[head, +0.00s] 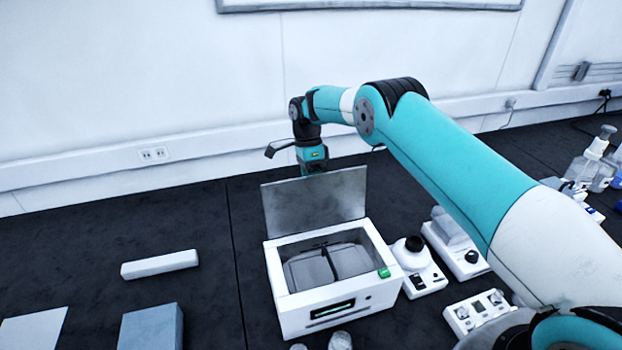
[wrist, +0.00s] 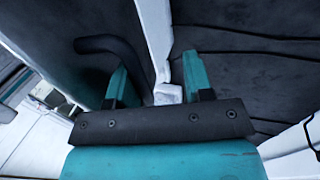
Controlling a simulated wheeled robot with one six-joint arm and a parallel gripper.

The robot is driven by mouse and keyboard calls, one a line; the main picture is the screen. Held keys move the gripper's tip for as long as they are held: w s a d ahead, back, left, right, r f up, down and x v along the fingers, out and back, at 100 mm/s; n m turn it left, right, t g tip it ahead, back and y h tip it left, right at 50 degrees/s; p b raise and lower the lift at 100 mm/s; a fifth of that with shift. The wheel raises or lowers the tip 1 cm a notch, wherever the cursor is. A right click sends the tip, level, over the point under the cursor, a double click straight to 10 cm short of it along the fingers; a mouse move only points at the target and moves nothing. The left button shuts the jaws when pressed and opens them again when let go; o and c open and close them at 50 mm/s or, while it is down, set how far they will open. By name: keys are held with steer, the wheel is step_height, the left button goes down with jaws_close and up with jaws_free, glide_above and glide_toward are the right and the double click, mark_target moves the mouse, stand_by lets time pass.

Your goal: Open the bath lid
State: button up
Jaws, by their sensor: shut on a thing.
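In the wrist view the two teal fingers of my gripper (wrist: 158,80) stand on either side of a small white piece (wrist: 168,94) by a long pale edge. The jaws are shut on this piece, which seems to be the lid's handle.
A white device with a black top (head: 414,266) stands close to the bath's right. More equipment (head: 460,243) lies further right under my arm. A white bar (head: 160,264) and a grey block (head: 151,327) lie to the left. Dark counter is clear directly left of the bath.

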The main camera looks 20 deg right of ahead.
steer(key=shift+w+r, duration=0.2)
steer(key=shift+r, duration=0.15)
step_height(320, 180, up, 20)
steer(key=p, duration=1.4)
steer(key=shift+s+f, duration=0.2)
steer(key=shift+a+f, duration=0.1)
